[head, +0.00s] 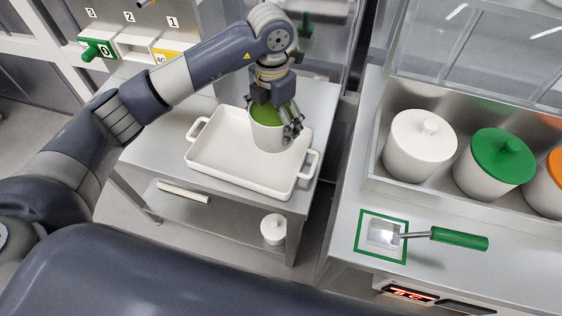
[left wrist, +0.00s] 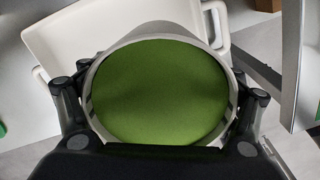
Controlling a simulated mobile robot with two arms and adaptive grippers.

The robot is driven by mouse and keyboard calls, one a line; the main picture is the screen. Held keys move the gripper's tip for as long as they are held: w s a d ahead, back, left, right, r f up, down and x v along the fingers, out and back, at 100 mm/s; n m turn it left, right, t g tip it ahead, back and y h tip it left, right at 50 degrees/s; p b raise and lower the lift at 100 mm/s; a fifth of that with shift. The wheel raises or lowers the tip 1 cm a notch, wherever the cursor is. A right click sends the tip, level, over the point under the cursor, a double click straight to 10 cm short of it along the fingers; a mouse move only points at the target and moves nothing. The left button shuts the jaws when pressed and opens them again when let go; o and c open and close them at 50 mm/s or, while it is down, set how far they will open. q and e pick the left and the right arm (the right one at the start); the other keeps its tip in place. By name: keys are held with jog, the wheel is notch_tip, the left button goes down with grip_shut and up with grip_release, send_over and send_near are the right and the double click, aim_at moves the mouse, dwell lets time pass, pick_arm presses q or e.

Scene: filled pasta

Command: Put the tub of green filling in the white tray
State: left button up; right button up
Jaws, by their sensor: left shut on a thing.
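The tub of green filling (head: 268,135) is a white round tub, open at the top, with green filling inside. My left gripper (head: 285,122) is shut on the tub and holds it upright over the right part of the white tray (head: 215,160). I cannot tell whether the tub's bottom touches the tray floor. The left wrist view shows the green filling (left wrist: 160,90) from above, with gripper fingers on both sides of the rim, and the white tray (left wrist: 60,30) behind it. My right gripper is not in view.
The tray stands on a steel table (head: 160,150). A lidded white tub (head: 273,228) is on the shelf below. On the right counter are a white-lidded tub (head: 420,146), a green-lidded tub (head: 494,163) and a green-handled spatula (head: 458,238) on a green-framed square.

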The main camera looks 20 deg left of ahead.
pick_arm(q)
notch_tip(320, 180, down, 6)
jog(key=shift+w+a+r+p, duration=0.1)
jog(key=shift+w+a+p, duration=0.05)
jog(key=shift+p, duration=0.6)
jog(key=shift+f, duration=0.5)
notch_tip(320, 180, down, 3)
jog(key=shift+p, duration=0.45)
jog(key=shift+f, duration=0.2)
jog(key=o, duration=1.7)
jog(key=shift+f, duration=0.1)
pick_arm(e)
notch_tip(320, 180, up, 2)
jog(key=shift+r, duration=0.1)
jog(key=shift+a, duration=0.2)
